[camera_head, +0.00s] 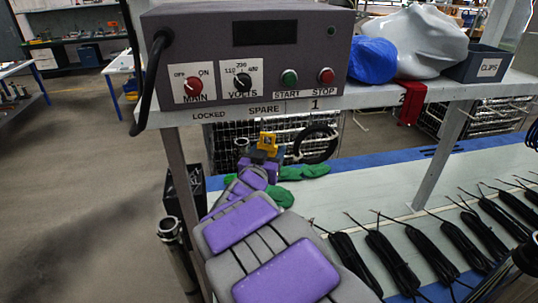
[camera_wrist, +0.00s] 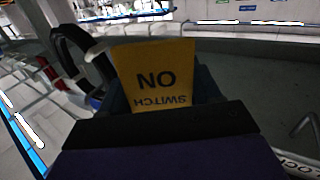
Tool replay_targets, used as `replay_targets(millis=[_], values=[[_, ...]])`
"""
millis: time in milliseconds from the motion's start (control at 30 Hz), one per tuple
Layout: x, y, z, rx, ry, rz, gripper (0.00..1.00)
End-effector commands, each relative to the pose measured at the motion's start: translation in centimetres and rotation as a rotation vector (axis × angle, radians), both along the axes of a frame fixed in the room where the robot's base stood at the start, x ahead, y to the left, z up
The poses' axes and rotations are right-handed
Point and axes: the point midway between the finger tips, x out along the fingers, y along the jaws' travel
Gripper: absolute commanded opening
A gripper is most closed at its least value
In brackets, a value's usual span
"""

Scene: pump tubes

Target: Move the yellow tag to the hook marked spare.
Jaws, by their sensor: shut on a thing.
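The yellow tag (camera_head: 267,142) is held in my gripper (camera_head: 265,157), below the shelf edge and under the SPARE label (camera_head: 264,109). In the wrist view the tag (camera_wrist: 155,75) stands up between my dark fingers (camera_wrist: 160,100), its lettering upside down, with "SWITCH" and "ON" readable. The gripper is shut on its lower part. I cannot make out the spare hook itself, or whether the tag touches it.
A black ring (camera_head: 316,144) hangs under label 1, close to the tag's right. A red item (camera_head: 411,103) hangs farther right. A control box (camera_head: 247,55) stands on the shelf above. Green gloves (camera_head: 305,172) and black cable bundles (camera_head: 390,262) lie on the bench below.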

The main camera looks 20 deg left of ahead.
Motion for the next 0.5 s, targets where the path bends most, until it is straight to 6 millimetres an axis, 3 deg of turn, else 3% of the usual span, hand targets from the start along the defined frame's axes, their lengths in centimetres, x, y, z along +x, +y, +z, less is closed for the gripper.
replay_targets(millis=[67,133,500], values=[[0.4,0.1,0.0,0.001,0.000,-0.003,0.23],[0.7,0.3,-0.1,0.001,0.000,-0.004,0.16],[1.7,1.2,-1.2,-0.004,0.003,-0.005,0.15]])
